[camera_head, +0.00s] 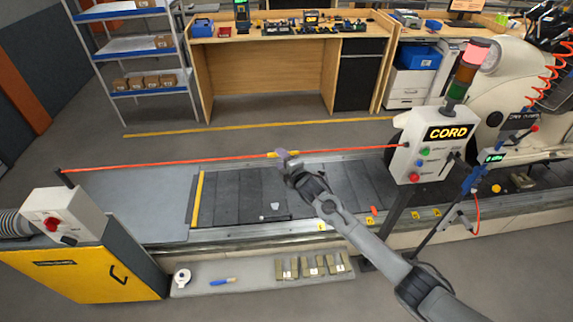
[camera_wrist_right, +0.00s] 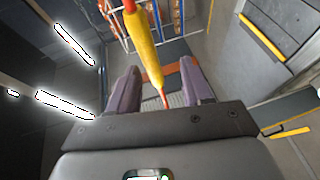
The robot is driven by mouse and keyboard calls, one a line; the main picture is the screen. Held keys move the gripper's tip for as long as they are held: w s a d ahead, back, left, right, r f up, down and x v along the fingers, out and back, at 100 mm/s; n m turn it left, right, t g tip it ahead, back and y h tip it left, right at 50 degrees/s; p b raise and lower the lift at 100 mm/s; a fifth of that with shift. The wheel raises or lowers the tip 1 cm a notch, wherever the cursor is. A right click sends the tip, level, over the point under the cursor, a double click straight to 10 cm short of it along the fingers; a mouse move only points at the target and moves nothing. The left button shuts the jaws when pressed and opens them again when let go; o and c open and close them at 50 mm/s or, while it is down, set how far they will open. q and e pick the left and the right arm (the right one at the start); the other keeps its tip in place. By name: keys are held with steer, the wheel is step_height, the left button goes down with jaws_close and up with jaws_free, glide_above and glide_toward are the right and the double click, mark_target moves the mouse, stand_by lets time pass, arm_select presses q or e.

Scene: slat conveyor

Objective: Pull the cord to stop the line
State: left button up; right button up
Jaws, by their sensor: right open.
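The red cord (camera_head: 180,164) runs taut above the conveyor, from a post at the left to the white CORD box (camera_head: 425,146) at the right. A yellow sleeve (camera_head: 270,155) sits on the cord near its middle. My right gripper (camera_head: 283,155) is at this sleeve and covers part of it. In the right wrist view, the yellow sleeve (camera_wrist_right: 144,45) runs lengthwise between the two open fingers of my right gripper (camera_wrist_right: 160,70), with a gap on both sides. The red cord also shows there (camera_wrist_right: 165,101). My left gripper is not in view.
The slat conveyor (camera_head: 235,190) lies below the cord, with a small white piece (camera_head: 275,206) on it. A white box with a red button (camera_head: 62,215) stands on a yellow cabinet (camera_head: 85,275) at the left. A signal tower (camera_head: 466,70) rises above the CORD box.

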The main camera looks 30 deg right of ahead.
steer(key=s+r, duration=0.1)
steer(key=s, duration=0.9)
steer(key=shift+s+a+r, duration=0.3)
steer(key=shift+a+r, duration=0.05)
steer(key=shift+r, duration=0.05)
